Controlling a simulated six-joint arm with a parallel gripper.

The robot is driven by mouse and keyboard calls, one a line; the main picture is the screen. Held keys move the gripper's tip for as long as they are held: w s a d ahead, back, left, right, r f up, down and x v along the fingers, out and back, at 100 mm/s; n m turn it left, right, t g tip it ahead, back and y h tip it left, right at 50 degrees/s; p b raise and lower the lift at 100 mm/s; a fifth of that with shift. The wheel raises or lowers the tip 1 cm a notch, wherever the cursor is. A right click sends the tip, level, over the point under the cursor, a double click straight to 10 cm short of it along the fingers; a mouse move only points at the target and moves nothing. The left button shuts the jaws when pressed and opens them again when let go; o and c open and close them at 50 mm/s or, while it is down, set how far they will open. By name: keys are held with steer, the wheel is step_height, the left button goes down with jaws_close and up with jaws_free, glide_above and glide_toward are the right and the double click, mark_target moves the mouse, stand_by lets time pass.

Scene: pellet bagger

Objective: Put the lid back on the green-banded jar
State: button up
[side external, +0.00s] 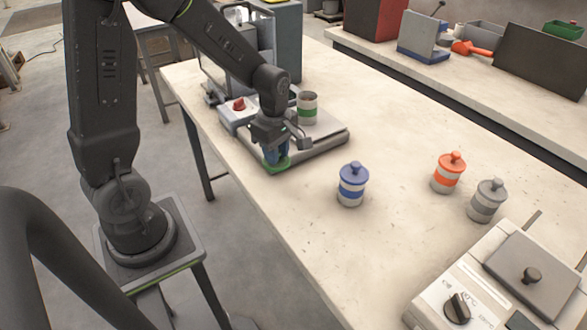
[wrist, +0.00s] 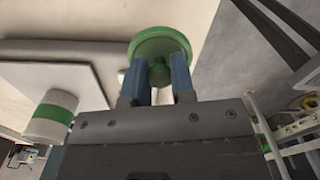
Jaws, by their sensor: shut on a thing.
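My gripper (side external: 273,155) has its blue fingers shut on the knob of the green lid (side external: 277,166). The wrist view shows the green lid (wrist: 160,44) with its knob between the two fingers (wrist: 161,80). The green-banded jar (side external: 307,108) stands upright and without a lid on the grey platform of the machine. It also shows at the left in the wrist view (wrist: 50,118). The lid is beside the jar, on its near side in the side view, apart from it. I cannot tell whether the lid touches anything below.
The grey platform (side external: 335,141) belongs to a machine with a red knob (side external: 239,104). A blue-lidded jar (side external: 351,185), an orange-lidded jar (side external: 448,173) and a grey-lidded jar (side external: 487,201) stand to the right. A white appliance (side external: 470,285) is at the lower right. Table between is clear.

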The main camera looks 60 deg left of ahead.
steer(key=s+a+r, duration=0.3)
steer(key=a, duration=0.2)
steer(key=w+a+r, duration=0.4)
steer(key=w+r, duration=0.1)
steer(key=w, duration=0.5)
steer(key=w+a+r, duration=0.4)
steer(key=w+r, duration=0.1)
steer(key=w, duration=0.6)
step_height(320, 180, down, 6)
steer(key=shift+f, duration=0.15)
steer(key=shift+s+f, duration=0.1)
steer(key=shift+f, duration=0.05)
stand_by(1.4)
steer(key=o, duration=1.4)
steer(key=shift+o, duration=0.2)
step_height(320, 180, up, 7)
stand_by(0.7)
